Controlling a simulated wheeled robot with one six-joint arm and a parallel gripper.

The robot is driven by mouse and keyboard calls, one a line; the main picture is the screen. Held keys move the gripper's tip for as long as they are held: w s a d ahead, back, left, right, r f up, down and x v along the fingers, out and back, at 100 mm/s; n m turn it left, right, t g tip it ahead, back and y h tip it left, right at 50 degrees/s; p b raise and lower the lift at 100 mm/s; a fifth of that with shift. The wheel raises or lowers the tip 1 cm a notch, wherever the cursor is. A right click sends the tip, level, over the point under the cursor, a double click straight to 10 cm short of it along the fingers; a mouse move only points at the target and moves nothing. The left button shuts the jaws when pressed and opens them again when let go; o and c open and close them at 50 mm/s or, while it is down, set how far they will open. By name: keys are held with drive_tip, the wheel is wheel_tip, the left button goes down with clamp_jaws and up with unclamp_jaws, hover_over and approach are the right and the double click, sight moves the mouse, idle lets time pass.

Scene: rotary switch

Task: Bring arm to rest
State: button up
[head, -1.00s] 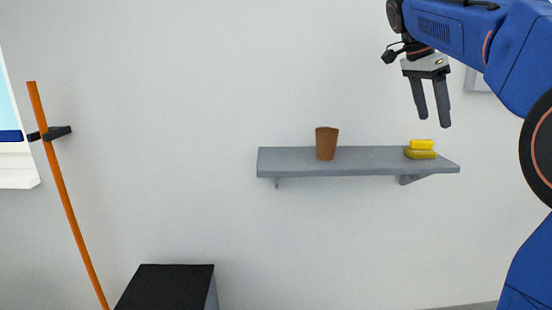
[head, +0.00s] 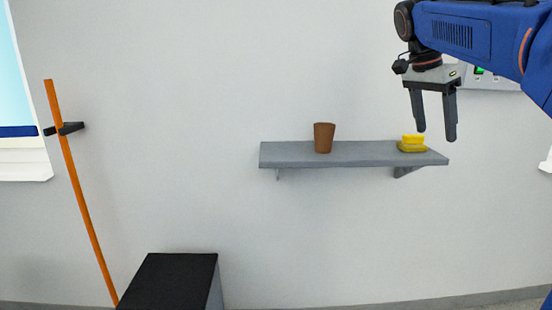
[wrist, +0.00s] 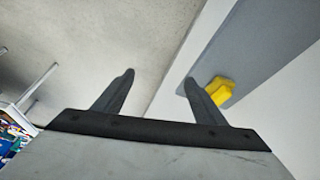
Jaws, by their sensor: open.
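My gripper (head: 436,137) hangs from my blue arm at the upper right of the head view. Its two dark fingers point down, apart, with nothing between them. In the wrist view my gripper (wrist: 158,82) also shows open and empty. In the head view its fingertips appear just above and to the right of the yellow sponges on the shelf, and no contact can be made out. A panel (head: 488,76) with a green light on the wall is partly hidden behind my arm.
A grey wall shelf (head: 350,155) carries a brown cup (head: 324,138) and stacked yellow sponges (head: 412,144); the sponges (wrist: 219,88) also show in the wrist view. An orange pole (head: 75,190) leans in a wall holder at left. A black-topped box (head: 178,280) stands low in front.

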drive_tip(key=s+a+f+n+t+y, duration=0.1)
drive_tip(key=s+a+f+n, duration=0.2)
drive_tip(key=s+f, duration=0.6)
drive_tip(key=s+a+f+n+t+y, duration=0.1)
drive_tip(key=s+a+f+n, duration=0.2)
drive_tip(key=s+f+n, duration=0.4)
drive_tip(key=s+a+f+n+t+y, duration=0.2)
drive_tip(key=s+a+f+n, duration=0.2)
drive_tip(key=s+f, duration=0.6)
wheel_tip(320, 180, down, 7)
drive_tip(key=shift+s+r+n, duration=0.1)
drive_tip(key=shift+s+n, duration=0.25)
drive_tip(key=shift+n, duration=0.15)
